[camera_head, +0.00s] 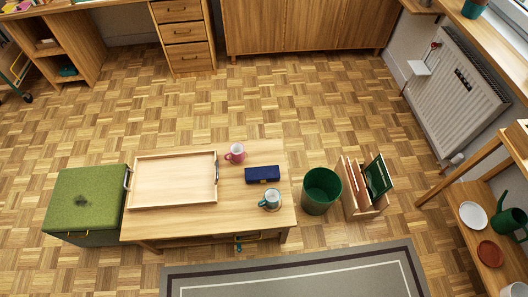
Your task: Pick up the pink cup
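The pink cup (237,152) stands upright on the low wooden table (190,222), near its far edge. Its handle appears to point to the left. It is just right of a wooden tray and up-left of a dark blue case. Nothing covers it. My gripper is not in view.
On the table are the empty wooden tray (172,180), the dark blue case (262,174) and a teal cup (271,198). A green-topped box (84,200) stands left; a green bin (320,190) and a wooden file holder (362,194) stand right. Parquet floor beyond the table is clear.

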